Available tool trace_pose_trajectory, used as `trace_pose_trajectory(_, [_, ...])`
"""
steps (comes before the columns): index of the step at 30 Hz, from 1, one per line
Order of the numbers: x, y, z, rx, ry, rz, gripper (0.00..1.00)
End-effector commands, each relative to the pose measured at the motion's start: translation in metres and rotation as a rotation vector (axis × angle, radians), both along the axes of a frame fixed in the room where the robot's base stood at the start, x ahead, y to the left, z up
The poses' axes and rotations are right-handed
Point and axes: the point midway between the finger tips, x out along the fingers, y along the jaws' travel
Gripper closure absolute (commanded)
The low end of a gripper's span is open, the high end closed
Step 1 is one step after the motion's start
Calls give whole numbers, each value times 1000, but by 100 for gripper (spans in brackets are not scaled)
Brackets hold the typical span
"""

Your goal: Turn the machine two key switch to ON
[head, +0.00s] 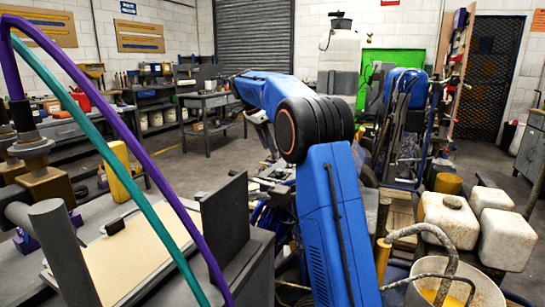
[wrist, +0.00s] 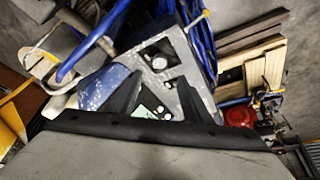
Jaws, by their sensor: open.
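In the wrist view, a worn grey panel (wrist: 207,62) lies ahead of my gripper. A round silver fitting (wrist: 158,62) sits in a dark square on it, and another small fitting (wrist: 167,116) shows lower down. I cannot tell which is the machine two key switch, or its position; no label is readable. My gripper (wrist: 160,84) shows as two dark fingers spread apart, with the panel seen between them. Nothing is held between them. Contact with the panel cannot be judged. In the head view my blue arm hides the gripper and panel.
In the head view, a blue machine (head: 405,88) stands behind and right of my arm. Dirty white containers (head: 450,218) and a bucket (head: 455,284) crowd the right. A bench (head: 115,262) with purple and teal hoses fills the left. Blue hoses (wrist: 82,52) lie near the panel.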

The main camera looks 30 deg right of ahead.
Motion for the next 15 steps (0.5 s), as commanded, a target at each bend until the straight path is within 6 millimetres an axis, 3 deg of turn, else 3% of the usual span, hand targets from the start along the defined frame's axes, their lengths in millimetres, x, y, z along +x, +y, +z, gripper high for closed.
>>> trace_pose_trajectory(7, [1, 16, 38, 0, -1, 1, 55])
trace_pose_trajectory(15, [0, 22, 54, 0, 1, 0, 55])
